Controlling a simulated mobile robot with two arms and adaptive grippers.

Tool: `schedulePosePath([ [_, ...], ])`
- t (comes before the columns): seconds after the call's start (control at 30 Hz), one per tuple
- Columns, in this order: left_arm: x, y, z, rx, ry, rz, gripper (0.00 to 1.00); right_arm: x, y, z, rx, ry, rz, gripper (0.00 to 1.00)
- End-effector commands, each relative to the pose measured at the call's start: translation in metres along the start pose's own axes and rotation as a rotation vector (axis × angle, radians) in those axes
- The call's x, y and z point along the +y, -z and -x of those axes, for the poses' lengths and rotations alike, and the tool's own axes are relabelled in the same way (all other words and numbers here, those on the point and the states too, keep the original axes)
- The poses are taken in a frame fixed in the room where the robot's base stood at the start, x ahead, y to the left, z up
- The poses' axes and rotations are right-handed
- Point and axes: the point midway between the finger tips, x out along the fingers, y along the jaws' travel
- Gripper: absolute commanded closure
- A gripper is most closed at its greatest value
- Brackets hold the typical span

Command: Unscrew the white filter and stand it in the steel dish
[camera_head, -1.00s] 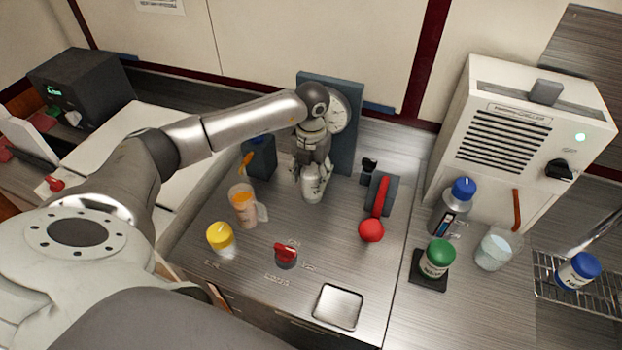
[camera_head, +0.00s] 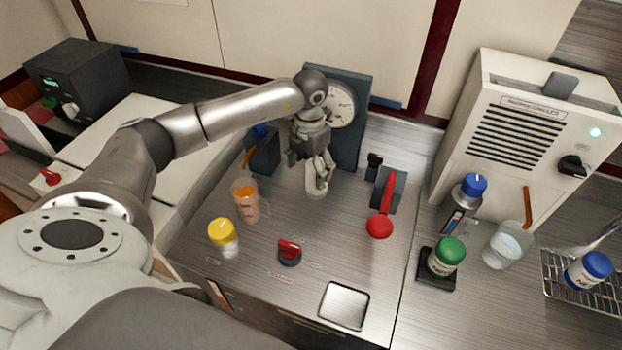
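The steel dish (camera_head: 345,306) is a shallow, square, empty tray at the front edge of the steel worktop. My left gripper (camera_head: 319,188) points down in front of the blue-grey panel with the round gauge, behind and left of the dish. Pale parts show at its fingertips. I cannot tell whether they are only the fingers or include the white filter, so its grip is unclear. No white filter shows clearly apart from the gripper. My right gripper is not in view.
A green-capped jar (camera_head: 446,257) is right of the dish.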

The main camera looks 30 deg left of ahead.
Motion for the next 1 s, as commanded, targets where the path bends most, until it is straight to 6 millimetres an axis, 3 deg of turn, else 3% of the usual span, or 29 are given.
schedulePosePath([
  [0.4,-0.007,-0.005,-0.004,-0.015,0.005,-0.526,0.29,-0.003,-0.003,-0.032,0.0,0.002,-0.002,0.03],
  [1.0,-0.005,-0.001,-0.003,-0.006,0.005,-1.179,0.29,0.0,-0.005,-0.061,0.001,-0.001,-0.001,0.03],
])
